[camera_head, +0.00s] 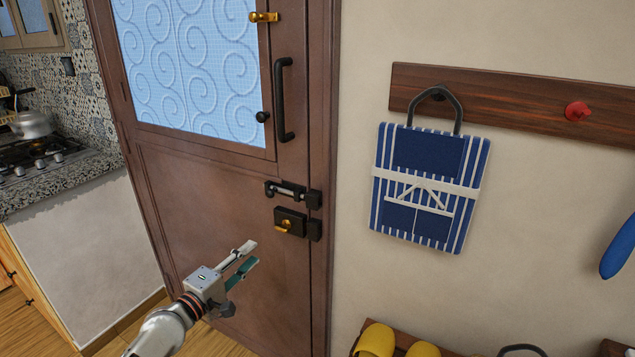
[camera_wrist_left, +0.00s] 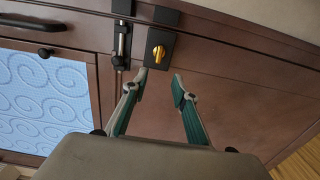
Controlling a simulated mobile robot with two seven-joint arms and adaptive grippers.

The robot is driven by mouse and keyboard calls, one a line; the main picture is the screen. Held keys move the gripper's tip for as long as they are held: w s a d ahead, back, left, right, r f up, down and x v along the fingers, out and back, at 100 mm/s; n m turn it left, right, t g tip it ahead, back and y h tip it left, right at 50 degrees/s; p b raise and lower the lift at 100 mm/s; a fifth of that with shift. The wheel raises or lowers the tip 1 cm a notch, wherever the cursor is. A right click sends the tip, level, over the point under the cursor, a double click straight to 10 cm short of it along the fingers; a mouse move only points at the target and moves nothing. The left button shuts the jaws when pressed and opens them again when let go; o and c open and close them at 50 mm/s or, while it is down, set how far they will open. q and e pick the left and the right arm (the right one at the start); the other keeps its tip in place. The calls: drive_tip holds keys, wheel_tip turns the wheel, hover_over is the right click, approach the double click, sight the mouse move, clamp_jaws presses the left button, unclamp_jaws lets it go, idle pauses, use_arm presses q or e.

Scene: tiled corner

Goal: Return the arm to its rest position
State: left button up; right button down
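My left gripper (camera_head: 250,265) is in front of the lower part of the brown door (camera_head: 200,215), below and left of the black lock plate. Its two fingers are apart with nothing between them. In the left wrist view the open fingers (camera_wrist_left: 160,82) point toward the door, near the lock (camera_wrist_left: 159,48) with its gold knob. In the head view the lock (camera_head: 290,222) and a black sliding bolt (camera_head: 290,190) sit on the door's right edge. The gripper looks apart from them. My right gripper is not in view.
A blue striped bag (camera_head: 430,190) hangs from a wooden rack (camera_head: 510,95) with a red peg (camera_head: 577,111) on the wall. Yellow slippers (camera_head: 376,341) are at the bottom. A kitchen counter (camera_head: 60,185) with a stove and kettle (camera_head: 31,124) stands at left. A black door handle (camera_head: 283,100) projects from the door.

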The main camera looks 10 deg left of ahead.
use_arm(q)
drive_tip(key=s+d+f+m+g+y, duration=0.1)
drive_tip(key=s+d+f+m+g, duration=0.2)
drive_tip(key=s+f+m, duration=0.6)
drive_tip(key=s+d+f+m+g+y, duration=0.2)
drive_tip(key=s+f+m, duration=0.7)
drive_tip(key=s+f, duration=0.7)
drive_tip(key=s+d+g, duration=0.1)
drive_tip(key=s+d, duration=0.1)
drive_tip(key=s, duration=0.4)
drive_tip(key=shift+s+d+f+y, duration=0.3)
drive_tip(key=shift+s+d+f, duration=0.05)
